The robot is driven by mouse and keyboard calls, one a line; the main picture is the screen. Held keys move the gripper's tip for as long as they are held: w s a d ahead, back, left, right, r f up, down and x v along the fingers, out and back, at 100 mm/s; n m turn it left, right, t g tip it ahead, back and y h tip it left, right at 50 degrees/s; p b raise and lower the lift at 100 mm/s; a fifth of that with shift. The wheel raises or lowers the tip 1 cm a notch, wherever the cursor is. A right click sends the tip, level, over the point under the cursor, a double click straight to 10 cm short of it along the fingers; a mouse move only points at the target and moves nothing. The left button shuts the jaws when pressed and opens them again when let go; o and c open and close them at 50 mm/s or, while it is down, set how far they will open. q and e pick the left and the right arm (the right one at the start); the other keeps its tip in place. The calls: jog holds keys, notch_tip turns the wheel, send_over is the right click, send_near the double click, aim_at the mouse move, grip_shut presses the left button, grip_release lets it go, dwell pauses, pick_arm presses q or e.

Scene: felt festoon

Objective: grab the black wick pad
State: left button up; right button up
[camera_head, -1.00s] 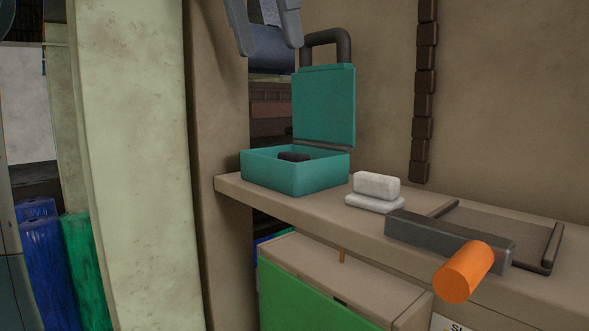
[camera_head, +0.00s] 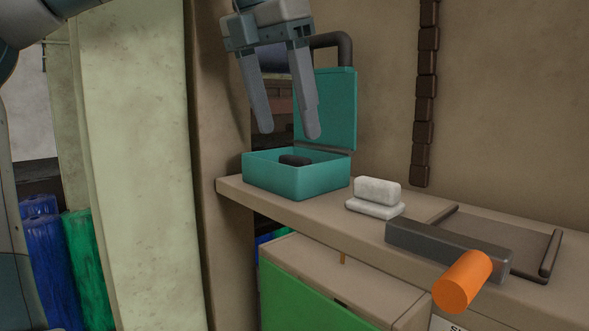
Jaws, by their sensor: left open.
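The black wick pad (camera_head: 294,160) lies inside an open teal box (camera_head: 297,184) on the shelf. The box's lid (camera_head: 327,108) stands upright at its back. My left gripper (camera_head: 289,134) comes in from the upper left with its fingers pointing down. It is open and empty, with its fingertips above the box and apart from the pad. My right gripper is not in view.
Two white blocks (camera_head: 377,191) are stacked on the shelf (camera_head: 330,220) right of the box. Further right are a dark bar with an orange handle (camera_head: 462,281) and a dark tray (camera_head: 500,236). A pale pillar (camera_head: 135,170) stands at the left.

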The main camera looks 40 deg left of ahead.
aim_at(294, 157)
pick_arm(q)
jog(key=shift+w+f+p, duration=0.15)
jog(key=shift+f+p, duration=0.3)
jog(key=shift+f, duration=0.05)
jog(key=p+x, duration=0.1)
jog(key=x, duration=0.2)
jog(key=shift+f+p, duration=0.35)
jog(key=shift+w+f, duration=0.1)
jog(key=shift+f, duration=0.15)
jog(key=shift+d, duration=0.1)
jog(key=c, duration=1.1)
